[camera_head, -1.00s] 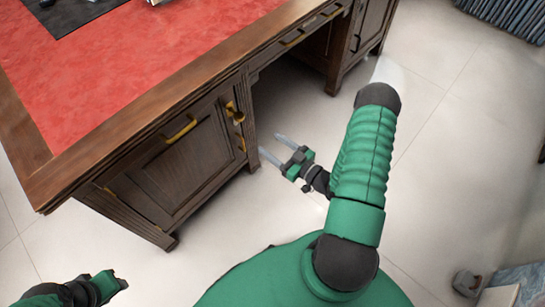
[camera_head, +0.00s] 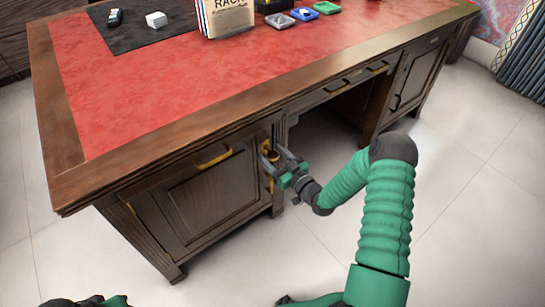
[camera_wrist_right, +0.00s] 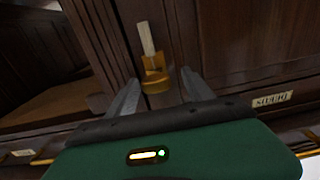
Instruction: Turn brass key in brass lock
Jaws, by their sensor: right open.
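The brass lock (camera_head: 264,176) is on the right edge of the desk's left cabinet front. The brass key (camera_wrist_right: 155,80) shows close up in the right wrist view, with a pale upright strip of the lock plate (camera_wrist_right: 146,38) behind it. My right gripper (camera_head: 271,153) is open at the lock. In the wrist view its two fingers (camera_wrist_right: 160,78) stand on either side of the key, with gaps between. In the head view the fingers partly cover the lock and key. Part of my left arm (camera_head: 95,301) shows at the bottom left edge; its fingers cannot be made out.
The wooden desk has a red leather top (camera_head: 190,85). A brass handle (camera_head: 214,158) is on the cabinet door left of the lock. An open knee space (camera_head: 330,130) lies to the right. A rack box (camera_head: 226,18) and small coloured trays stand on the desktop. The floor in front is clear.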

